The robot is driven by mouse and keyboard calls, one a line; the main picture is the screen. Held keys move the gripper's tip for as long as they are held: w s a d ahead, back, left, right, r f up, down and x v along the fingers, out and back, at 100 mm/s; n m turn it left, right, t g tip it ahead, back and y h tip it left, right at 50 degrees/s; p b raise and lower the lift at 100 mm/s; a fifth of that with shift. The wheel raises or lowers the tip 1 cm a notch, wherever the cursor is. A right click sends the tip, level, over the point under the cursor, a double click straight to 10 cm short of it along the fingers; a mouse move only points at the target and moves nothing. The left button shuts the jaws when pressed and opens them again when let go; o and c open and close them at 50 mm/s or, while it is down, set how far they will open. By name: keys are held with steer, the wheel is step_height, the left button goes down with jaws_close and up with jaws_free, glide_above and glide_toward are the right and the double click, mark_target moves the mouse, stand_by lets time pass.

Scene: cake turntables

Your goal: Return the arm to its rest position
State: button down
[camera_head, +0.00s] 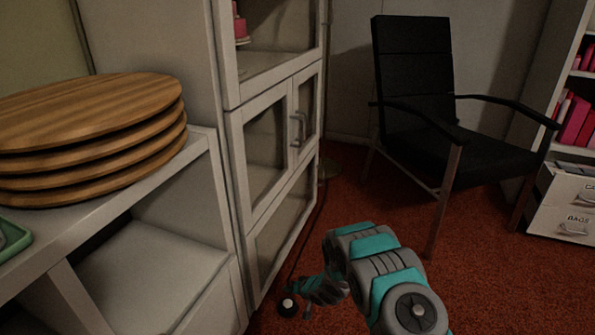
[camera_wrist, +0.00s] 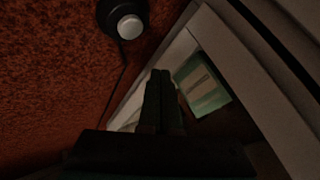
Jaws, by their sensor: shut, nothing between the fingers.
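My arm (camera_head: 385,275), teal and grey, reaches up from the bottom of the head view and bends down to the left, low over the red carpet. Its wrist (camera_head: 325,290) is beside the white cabinet's lower front corner. My gripper (camera_wrist: 160,77) shows in the wrist view as two dark fingers close together, shut with nothing between them. The fingertips point toward a pale shelf or cabinet edge; whether they touch it I cannot tell.
A white cabinet (camera_head: 238,165) with glass doors and a shelf of stacked wooden boards (camera_head: 90,105) stand at left. A black floor switch (camera_head: 288,307) lies by the cabinet. A black chair (camera_head: 415,75) stands at right. Carpet between is clear. A green box (camera_wrist: 205,90) shows beside the fingers.

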steer(key=w+d+r+h, duration=0.3)
steer(key=d+r+h, duration=0.2)
steer(key=d+r, duration=0.85)
steer(key=s+d+r+m+g+h+p, duration=0.1)
steer(key=s+d+r+h, duration=0.1)
steer(key=s+d+r, duration=0.5)
steer(key=s+d+r+m+h, duration=0.1)
steer(key=s+d+r+h, duration=0.2)
steer(key=r, duration=0.6)
steer(key=s+d+r+g, duration=0.2)
steer(key=s+r, duration=0.3)
steer(key=s, duration=0.4)
steer(key=s+d+r+g, duration=0.1)
steer(key=s+r, duration=0.4)
steer(key=s, duration=0.4)
steer(key=s+a+r+g+y, duration=0.1)
steer(key=s+a+r+g, duration=0.1)
steer(key=s, duration=1)
steer(key=s+a+r+n+g+y+p, duration=0.1)
steer(key=s+a+r+g+y, duration=0.1)
steer(key=s, duration=1.1)
steer(key=shift+a+r+n, duration=0.3)
steer(key=shift+a+r, duration=0.5)
steer(key=shift+a, duration=0.45)
